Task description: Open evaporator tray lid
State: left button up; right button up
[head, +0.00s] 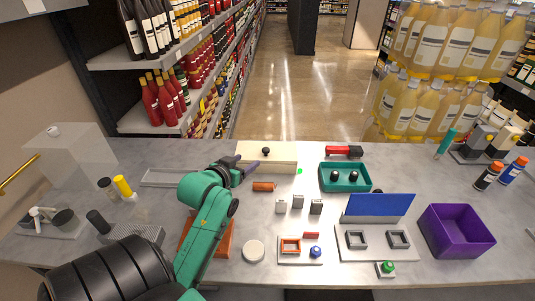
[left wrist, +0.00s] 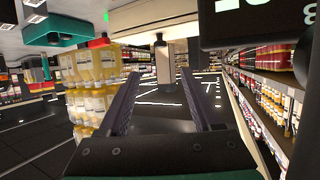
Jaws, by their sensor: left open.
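The evaporator tray is a cream rectangular box (head: 282,163) at the back middle of the table. Its lid carries a small black knob (head: 266,151) on top and looks shut. The left wrist view shows the cream box (left wrist: 150,17) at the top, with the black knob (left wrist: 159,41) ahead of the fingers. My left gripper (head: 252,166) is open at the left front part of the box and covers some of it. In the left wrist view its two dark fingers (left wrist: 160,100) are spread with nothing between them. Whether a finger touches the box I cannot tell. My right gripper is out of view.
An orange-brown cylinder (head: 264,187) lies just in front of the box. A teal tray (head: 344,187) with dark round parts and a red-handled tool (head: 343,151) are to the right. A blue panel (head: 378,206) and purple bin (head: 456,231) stand farther right. A translucent block (head: 75,160) is far left.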

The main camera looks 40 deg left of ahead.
aim_at(265, 150)
pick_arm(q)
jog(key=p+x, duration=0.2)
jog(key=x, duration=1.2)
jog(key=shift+w+a+f, duration=0.1)
jog(key=shift+w+f, duration=0.1)
grip_shut()
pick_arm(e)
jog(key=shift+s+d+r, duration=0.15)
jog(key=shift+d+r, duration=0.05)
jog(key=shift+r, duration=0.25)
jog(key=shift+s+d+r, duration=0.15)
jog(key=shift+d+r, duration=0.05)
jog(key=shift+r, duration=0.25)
pick_arm(q)
jog(key=shift+s, duration=0.1)
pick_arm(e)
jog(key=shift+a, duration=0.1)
